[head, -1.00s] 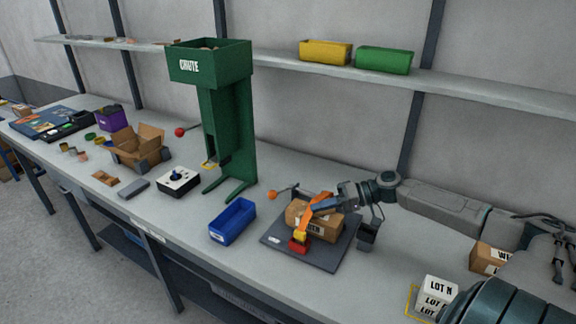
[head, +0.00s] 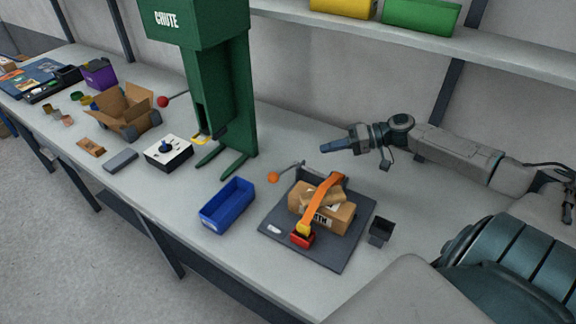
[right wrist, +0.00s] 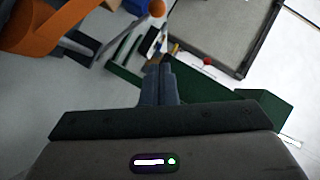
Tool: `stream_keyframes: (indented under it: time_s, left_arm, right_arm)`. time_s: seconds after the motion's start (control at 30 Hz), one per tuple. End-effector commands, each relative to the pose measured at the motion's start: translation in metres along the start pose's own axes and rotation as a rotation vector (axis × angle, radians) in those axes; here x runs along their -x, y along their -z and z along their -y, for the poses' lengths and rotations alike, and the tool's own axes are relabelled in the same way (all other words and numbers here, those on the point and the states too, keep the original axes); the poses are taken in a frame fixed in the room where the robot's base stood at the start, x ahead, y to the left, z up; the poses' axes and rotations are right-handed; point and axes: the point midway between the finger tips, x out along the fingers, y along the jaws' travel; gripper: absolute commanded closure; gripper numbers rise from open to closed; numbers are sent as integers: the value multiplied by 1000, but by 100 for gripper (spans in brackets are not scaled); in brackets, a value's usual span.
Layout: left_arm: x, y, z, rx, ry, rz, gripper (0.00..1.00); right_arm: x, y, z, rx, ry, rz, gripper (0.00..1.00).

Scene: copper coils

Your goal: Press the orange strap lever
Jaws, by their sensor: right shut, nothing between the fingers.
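The lever is a thin grey rod with an orange ball (head: 273,177) at its left end, beside a dark grey base plate (head: 336,254). The ball also shows at the top edge of the right wrist view (right wrist: 157,7). An orange strap (head: 322,203) runs over a cardboard box (head: 340,218) on the plate, down to a red and yellow buckle (head: 302,235). My right gripper (head: 323,146) is shut and empty, behind and to the right of the ball in the head view, apart from it. My left gripper is out of view.
A blue bin (head: 227,205) stands left of the plate, and a green chute (head: 222,100) behind it. A joystick box (head: 168,151) is farther left. Yellow (head: 343,8) and green (head: 422,15) bins sit on the shelf.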

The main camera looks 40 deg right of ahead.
Motion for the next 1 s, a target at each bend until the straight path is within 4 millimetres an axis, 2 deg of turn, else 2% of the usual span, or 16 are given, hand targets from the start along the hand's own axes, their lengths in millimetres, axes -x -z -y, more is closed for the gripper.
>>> stream_keyframes:
  time_s: [0.17, 0.5, 0.87, 1.0]
  left_arm:
    - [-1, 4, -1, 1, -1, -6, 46]
    - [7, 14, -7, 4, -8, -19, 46]
    - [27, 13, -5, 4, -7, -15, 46]
    - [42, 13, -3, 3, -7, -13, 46]
  right_arm:
    - [-9, 0, 0, 2, 4, -3, 100]
    - [-51, 2, 3, 0, 6, -3, 100]
    - [-99, 2, 4, -2, 5, -2, 100]
    - [-113, -12, 5, -3, 3, 0, 100]
